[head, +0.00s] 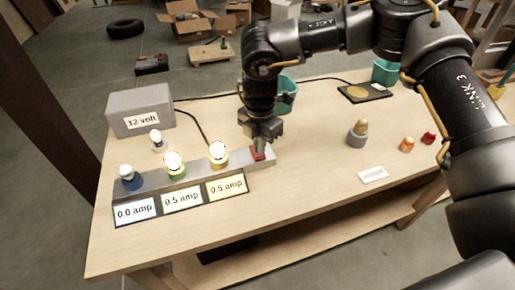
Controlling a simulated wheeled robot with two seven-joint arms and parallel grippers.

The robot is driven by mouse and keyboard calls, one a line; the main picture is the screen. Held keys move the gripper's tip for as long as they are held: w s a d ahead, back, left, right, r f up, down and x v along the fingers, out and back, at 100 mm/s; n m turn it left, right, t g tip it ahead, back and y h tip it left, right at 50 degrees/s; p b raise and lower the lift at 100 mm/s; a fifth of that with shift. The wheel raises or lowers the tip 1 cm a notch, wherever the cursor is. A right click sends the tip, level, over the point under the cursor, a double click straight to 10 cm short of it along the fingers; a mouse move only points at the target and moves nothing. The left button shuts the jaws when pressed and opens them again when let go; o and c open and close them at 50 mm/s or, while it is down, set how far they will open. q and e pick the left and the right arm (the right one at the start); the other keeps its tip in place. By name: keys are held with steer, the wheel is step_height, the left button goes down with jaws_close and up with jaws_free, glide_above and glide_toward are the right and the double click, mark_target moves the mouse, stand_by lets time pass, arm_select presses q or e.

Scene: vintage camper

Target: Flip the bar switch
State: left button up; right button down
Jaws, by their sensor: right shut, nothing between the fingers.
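The bar switch, a small red lever (258,151), sits at the right end of a grey bar (200,178) on the table. My right gripper (262,140) is shut and empty, right at the red lever. It partly hides the lever, and I cannot tell whether they touch. The bar carries a blue-based bulb (128,178) that looks unlit, and lit bulbs on a green base (174,165) and a yellow base (218,154). Displays in front read 0.0 amp (135,211), 0.5 amp (182,199) and 0.5 amp (227,187). My left gripper is not in view.
A grey 12 volt box (140,111) stands at the table's back left, with a white bulb (156,140) before it. Teal bins (287,97) stand behind my arm. A grey-based knob (358,133), a white card (373,175) and small orange and red pieces (407,145) lie right.

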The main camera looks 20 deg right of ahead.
step_height(320, 180, up, 6)
steer(key=p, duration=0.4)
stand_by(0.6)
